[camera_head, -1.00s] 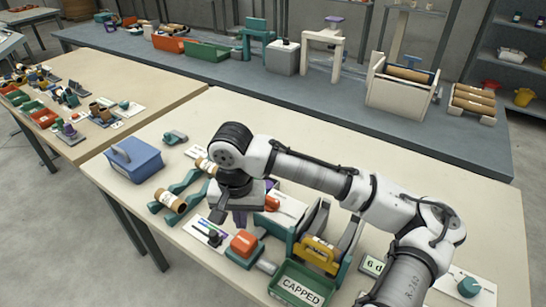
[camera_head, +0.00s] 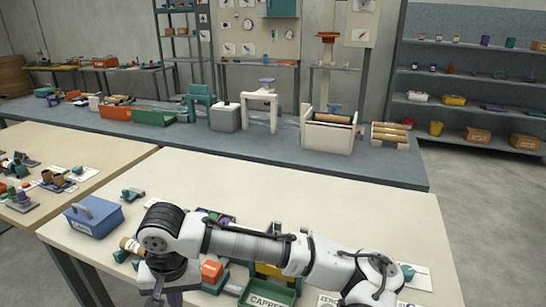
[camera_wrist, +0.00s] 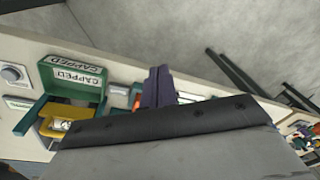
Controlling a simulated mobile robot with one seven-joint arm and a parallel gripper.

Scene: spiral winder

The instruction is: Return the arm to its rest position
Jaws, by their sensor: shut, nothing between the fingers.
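My arm (camera_head: 250,245) stretches across the front of the near table, low in the head view. My gripper (camera_head: 174,298) hangs at the lower left, partly cut off by the frame edge. In the wrist view its purple fingers (camera_wrist: 158,87) are together with nothing between them.
A blue toolbox (camera_head: 94,216) stands at the table's left. A green CAPPED bin (camera_head: 266,294) and an orange-topped block (camera_head: 212,271) lie near the arm; the bin also shows in the wrist view (camera_wrist: 72,75). The table's back half (camera_head: 300,195) is mostly clear.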

